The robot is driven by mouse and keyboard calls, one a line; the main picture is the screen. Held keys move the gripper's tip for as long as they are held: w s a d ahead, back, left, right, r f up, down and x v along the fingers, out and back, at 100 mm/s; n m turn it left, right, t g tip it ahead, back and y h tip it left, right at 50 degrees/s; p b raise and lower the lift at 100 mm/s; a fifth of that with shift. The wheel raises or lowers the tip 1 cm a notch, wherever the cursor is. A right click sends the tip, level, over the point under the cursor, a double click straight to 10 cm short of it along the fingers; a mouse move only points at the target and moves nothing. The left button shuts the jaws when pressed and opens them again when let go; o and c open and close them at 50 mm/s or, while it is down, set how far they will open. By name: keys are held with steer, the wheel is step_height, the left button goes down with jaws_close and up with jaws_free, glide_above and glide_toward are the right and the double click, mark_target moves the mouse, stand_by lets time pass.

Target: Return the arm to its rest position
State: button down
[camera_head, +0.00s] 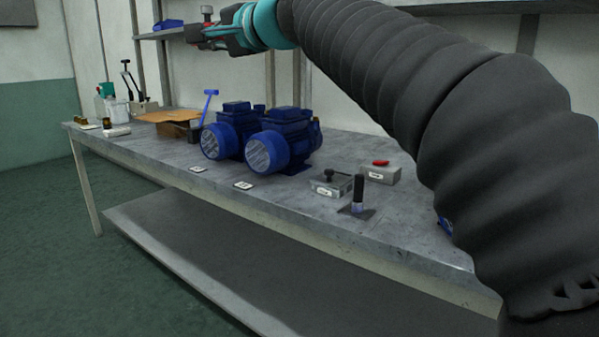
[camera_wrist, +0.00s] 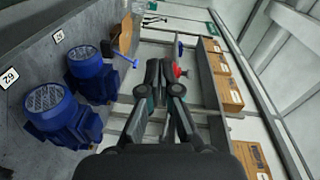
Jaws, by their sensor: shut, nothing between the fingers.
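My gripper (camera_head: 197,34) is raised above the workbench (camera_head: 410,236) in the head view, near the upper shelf at the back wall. My arm, in a dark ribbed sleeve, reaches from the lower right up to the top centre of that view. In the wrist view the fingers of my gripper (camera_wrist: 161,70) are together with nothing held. Two blue pump motors (camera_head: 285,140) stand on the bench, lower than my gripper and apart from it. They also show at the left of the wrist view (camera_wrist: 62,115).
Cardboard boxes (camera_wrist: 227,94) sit on the shelf. Floor in front is clear.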

steer(key=s+d+f+n+g+h, duration=0.1)
steer(key=s+d+f+n+h, duration=0.15)
steer(key=f, duration=0.55)
steer(key=s+d+f+n+g+h, duration=0.1)
steer(key=d+f+g, duration=0.15)
steer(key=f, duration=0.55)
steer(key=s+d+f+n+h, duration=0.1)
steer(key=d+f+n+h, duration=0.15)
steer(key=f, duration=0.65)
steer(key=s+d+f+g+h, duration=0.2)
steer(key=s+d+f+h, duration=0.4)
steer(key=s+d+f, duration=1.5)
steer(key=shift+s+d+h, duration=0.4)
steer(key=shift+s+d, duration=0.6)
steer(key=shift+d, duration=0.3)
